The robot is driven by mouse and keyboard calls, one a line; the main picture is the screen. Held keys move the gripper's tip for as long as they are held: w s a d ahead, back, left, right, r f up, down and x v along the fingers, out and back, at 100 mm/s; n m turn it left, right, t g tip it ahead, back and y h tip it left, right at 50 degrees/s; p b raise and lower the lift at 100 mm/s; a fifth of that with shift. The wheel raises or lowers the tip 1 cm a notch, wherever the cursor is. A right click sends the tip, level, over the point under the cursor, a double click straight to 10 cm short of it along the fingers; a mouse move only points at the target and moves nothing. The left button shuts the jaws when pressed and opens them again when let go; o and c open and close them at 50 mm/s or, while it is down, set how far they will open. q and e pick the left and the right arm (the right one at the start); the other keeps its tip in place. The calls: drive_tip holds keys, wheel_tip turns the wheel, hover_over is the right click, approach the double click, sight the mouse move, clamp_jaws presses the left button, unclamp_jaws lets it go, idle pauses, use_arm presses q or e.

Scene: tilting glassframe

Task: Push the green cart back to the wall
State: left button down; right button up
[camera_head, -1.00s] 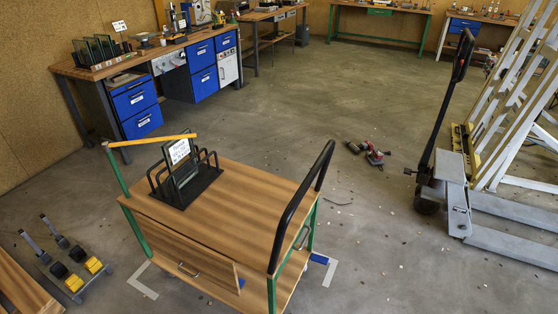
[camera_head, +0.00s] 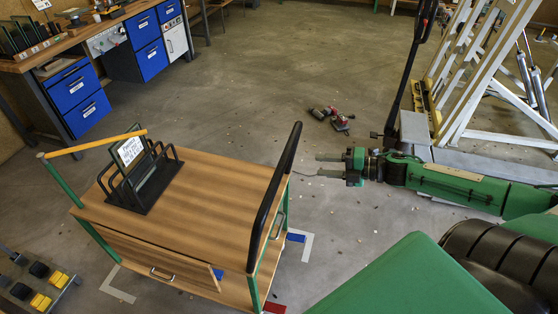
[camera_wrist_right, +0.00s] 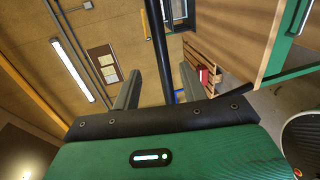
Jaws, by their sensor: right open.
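The green cart has a wooden top (camera_head: 215,200), green legs, a yellow bar on its left and a black push handle (camera_head: 275,200) on its right. It stands on the floor in the middle of the head view. My right gripper (camera_head: 322,166) is open and empty, just right of the handle's upper part, with its fingers pointing left towards it. In the right wrist view a black bar, apparently the handle (camera_wrist_right: 156,45), lines up between the two grey fingers (camera_wrist_right: 160,90); whether it is inside them is unclear. My left gripper is out of view.
A black rack (camera_head: 145,180) with a labelled glass panel (camera_head: 130,150) stands on the cart. White corner marks (camera_head: 308,247) lie on the floor. Power tools (camera_head: 330,117) lie behind my gripper. A pallet jack (camera_head: 415,125) stands at right, a workbench (camera_head: 75,45) at back left.

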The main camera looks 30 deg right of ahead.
sight(284, 163)
drive_tip(key=shift+p+x, duration=1.05)
drive_tip(key=shift+x, duration=5.4)
drive_tip(key=shift+d+f, duration=0.1)
clamp_jaws()
